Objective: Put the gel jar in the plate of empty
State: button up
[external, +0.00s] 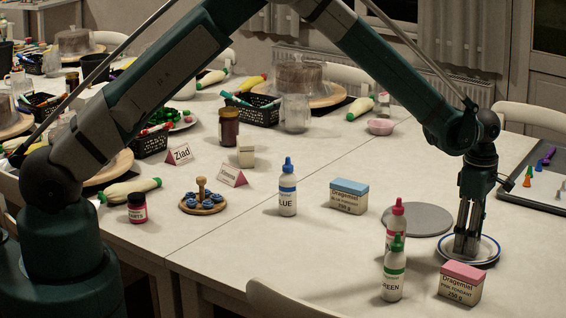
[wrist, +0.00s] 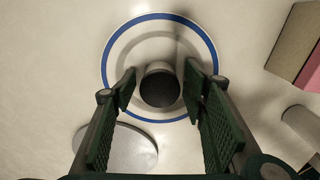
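A white plate with a blue rim (external: 491,252) lies at the right of the table; it also shows in the wrist view (wrist: 108,50). A small round jar with a dark lid (wrist: 160,90), which appears to be the gel jar, stands upright on this plate in the wrist view. My gripper (external: 467,246) points straight down over the plate, its fingers low around the jar. In the wrist view my gripper (wrist: 160,86) is open, with a finger on each side of the jar and a narrow gap to it. In the external view the fingers hide the jar.
A grey disc (external: 418,219) lies behind the plate. A pink fondant box (external: 460,284), a green-capped bottle (external: 394,274) and a red-capped bottle (external: 396,230) stand close by. A blue fondant box (external: 349,199) and a blue-capped bottle (external: 288,195) stand further left.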

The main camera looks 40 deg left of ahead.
jog(key=shift+r, duration=0.2)
notch_tip(320, 180, up, 12)
jog(key=p, duration=0.1)
dwell(0.7)
dwell(0.5)
